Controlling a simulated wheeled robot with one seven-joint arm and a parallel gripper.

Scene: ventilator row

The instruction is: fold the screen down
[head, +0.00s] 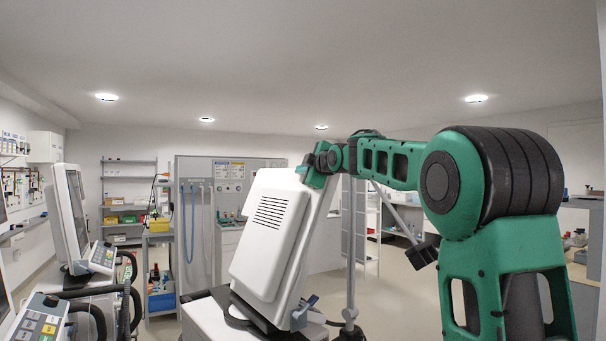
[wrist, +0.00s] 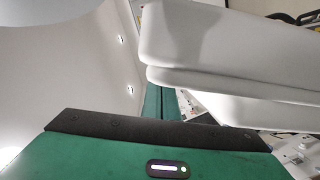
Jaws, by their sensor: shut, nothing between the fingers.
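The screen (head: 270,232) is a white panel seen from its back, with a vent grille, in the middle of the head view. It stands tilted on top of a white ventilator body (head: 205,320). My gripper (head: 312,172) is shut and empty at the screen's upper right corner. It looks close to or against the edge, but I cannot tell if it touches. In the wrist view the screen's rounded white edge (wrist: 230,60) fills the upper right, just beyond my gripper. The screen's display face is hidden.
Another ventilator with an upright screen (head: 68,215) stands at the left, with a keypad unit (head: 35,318) in front. A thin support arm (head: 350,260) rises right of the screen. Shelves (head: 128,200) and a hose panel (head: 200,215) stand behind. Floor at right centre is clear.

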